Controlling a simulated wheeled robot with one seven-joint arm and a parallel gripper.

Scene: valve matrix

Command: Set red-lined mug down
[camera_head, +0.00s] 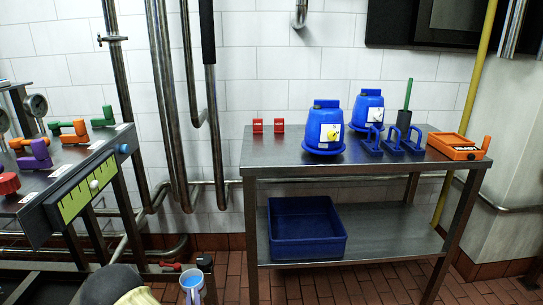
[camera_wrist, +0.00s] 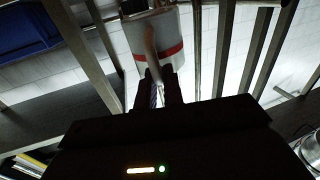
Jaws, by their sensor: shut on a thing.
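The red-lined mug (camera_wrist: 133,36) is pale grey-white with a red band, close in front of my gripper in the wrist view. My gripper (camera_wrist: 157,90) is shut on its handle, with the mug body just beyond the fingertips. The mug is held in the air, apart from the table.
The steel table (camera_head: 265,158) carries blue containers (camera_head: 324,128), blue handled tools, red blocks and an orange tray (camera_head: 455,146). Its front left top is clear. A blue bin (camera_head: 305,230) stands on the lower shelf, with bare shelf to its right. A valve bench (camera_head: 75,170) stands at left.

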